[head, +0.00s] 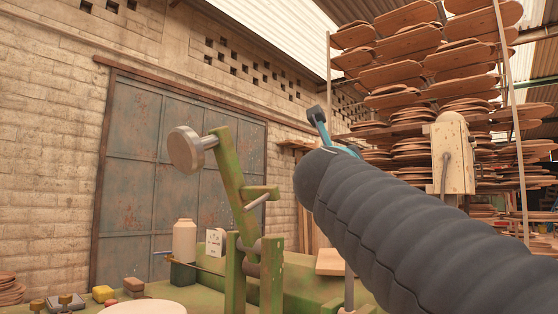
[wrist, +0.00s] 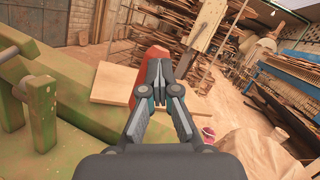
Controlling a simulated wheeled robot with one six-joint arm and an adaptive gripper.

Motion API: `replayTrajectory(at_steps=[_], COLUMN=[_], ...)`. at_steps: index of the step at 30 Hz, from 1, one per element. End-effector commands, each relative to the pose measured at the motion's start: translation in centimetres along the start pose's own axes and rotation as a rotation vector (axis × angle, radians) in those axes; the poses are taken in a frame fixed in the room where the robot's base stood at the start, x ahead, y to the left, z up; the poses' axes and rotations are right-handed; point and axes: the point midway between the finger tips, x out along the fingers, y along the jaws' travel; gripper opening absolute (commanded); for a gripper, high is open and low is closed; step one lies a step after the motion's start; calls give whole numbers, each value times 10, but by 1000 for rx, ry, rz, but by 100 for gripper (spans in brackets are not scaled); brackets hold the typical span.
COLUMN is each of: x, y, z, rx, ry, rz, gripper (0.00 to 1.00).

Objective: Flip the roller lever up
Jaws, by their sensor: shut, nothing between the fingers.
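In the head view a green lever arm (head: 232,175) leans up and left from a green upright frame (head: 236,275), with a round grey roller-like disc (head: 186,150) at its upper end. The green frame also shows at the left there (wrist: 42,108).
A pale wooden board (wrist: 112,84) lies behind the gripper. Stacked wooden boards (head: 410,75) fill the right background. Open floor (wrist: 240,120) lies right of the gripper.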

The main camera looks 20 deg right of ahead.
Motion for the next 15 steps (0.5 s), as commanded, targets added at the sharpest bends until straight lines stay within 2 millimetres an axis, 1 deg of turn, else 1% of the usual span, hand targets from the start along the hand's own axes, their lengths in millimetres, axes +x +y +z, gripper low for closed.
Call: replayTrajectory(at_steps=[2,5,12,15], x=[-1,-13,-62,-77], y=[0,1,16,17], z=[0,0,14,15], rx=[-4,-2,-13,-14], ry=[1,1,-15,-15], rz=[0,1,8,7], gripper=[0,0,0,0])
